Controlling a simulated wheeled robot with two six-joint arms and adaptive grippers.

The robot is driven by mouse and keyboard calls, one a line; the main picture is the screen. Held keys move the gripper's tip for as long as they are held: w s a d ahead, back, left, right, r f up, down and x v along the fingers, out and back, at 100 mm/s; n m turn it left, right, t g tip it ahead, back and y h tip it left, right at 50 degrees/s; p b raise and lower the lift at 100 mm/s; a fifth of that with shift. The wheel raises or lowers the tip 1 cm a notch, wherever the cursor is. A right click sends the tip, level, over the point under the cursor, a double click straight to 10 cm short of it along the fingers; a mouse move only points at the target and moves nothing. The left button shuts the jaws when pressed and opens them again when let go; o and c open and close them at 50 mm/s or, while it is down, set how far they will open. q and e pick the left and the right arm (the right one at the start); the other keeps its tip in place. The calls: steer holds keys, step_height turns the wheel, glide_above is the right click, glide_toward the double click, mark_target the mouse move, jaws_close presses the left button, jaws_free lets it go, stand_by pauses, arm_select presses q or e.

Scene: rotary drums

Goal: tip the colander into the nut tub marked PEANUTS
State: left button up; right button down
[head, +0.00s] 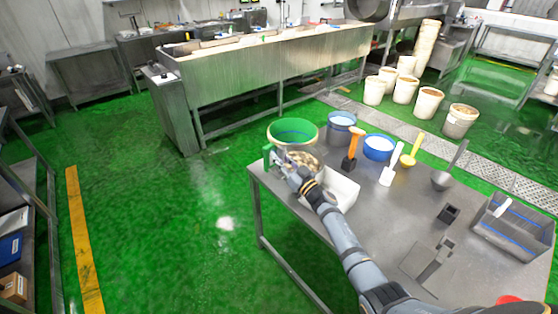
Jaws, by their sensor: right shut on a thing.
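My right gripper (280,160) is shut at the far left end of the table. It appears to hold the colander (305,160), a round vessel with speckled brown contents, at its left side. Right behind the colander is a larger round tub (293,131) with a pale rim and a green inside. The colander overlaps the tub's near side in the picture. I cannot tell whether they touch. A grey-blue tub (341,128) and a blue tub (378,148) are further right. No marking can be read, so I cannot tell which is PEANUTS. My left gripper is not in view.
A grey bin (515,232) is at the right edge.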

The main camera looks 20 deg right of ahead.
steer(key=shift+s+d+r+m+t+b, duration=0.15)
steer(key=shift+d+r+m+t+b, duration=0.2)
steer(key=shift+r+b, duration=0.45)
steer(key=shift+s+d+r+m+t+b, duration=0.15)
steer(key=shift+r+m+t+b, duration=0.3)
steer(key=shift+b, duration=0.6)
steer(key=shift+s+d+r+m+t+h+b, duration=0.35)
steer(key=shift+d+r+m+t+b, duration=0.25)
steer(key=shift+b, duration=1.3)
steer(key=shift+s+d+r+m+t+h+b, duration=0.3)
steer(key=shift+d+r+m+t+b, duration=0.35)
steer(key=shift+b, duration=1.25)
steer(key=shift+s+d+r+m+t+h+b, duration=0.1)
steer(key=shift+s+d+m+t+h+b, duration=0.3)
steer(key=shift+b, duration=1.2)
steer(key=shift+s+d+r+m+t+h+b, duration=0.15)
steer(key=shift+d+m+t+h+b, duration=0.4)
steer(key=shift+b, duration=1)
steer(key=shift+s+d+r+m+t+h+b, duration=0.15)
steer(key=shift+m+b, duration=0.55)
steer(key=shift+b, duration=0.9)
